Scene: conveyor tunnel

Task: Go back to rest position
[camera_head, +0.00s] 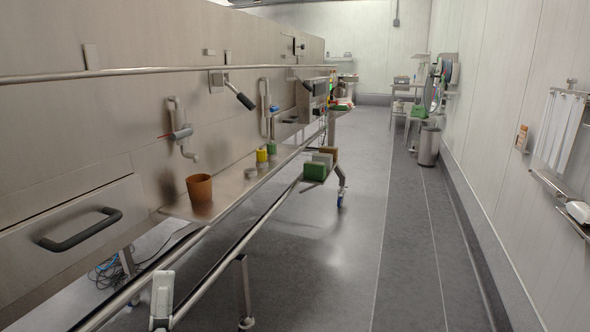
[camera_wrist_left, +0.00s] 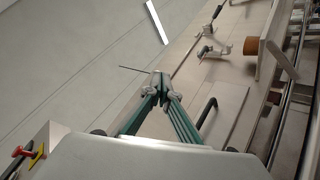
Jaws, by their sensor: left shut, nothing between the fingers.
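My left gripper (camera_wrist_left: 160,82) shows in the left wrist view, with its two green-sided fingers meeting at the tips. It is shut and holds nothing. A black handle (camera_wrist_left: 207,112) of the steel tunnel appears beside the fingers in that view, apparently behind them. In the head view, I cannot make out the left gripper clearly. My right gripper is not in view.
The steel conveyor tunnel (camera_head: 80,135) runs along the left. A brown cup (camera_head: 200,188) stands on its ledge, with yellow and green containers beyond. A pale upright part (camera_head: 162,298) is by the front rail. Open grey floor (camera_head: 330,270) lies right; a bin (camera_head: 429,147) stands farther back.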

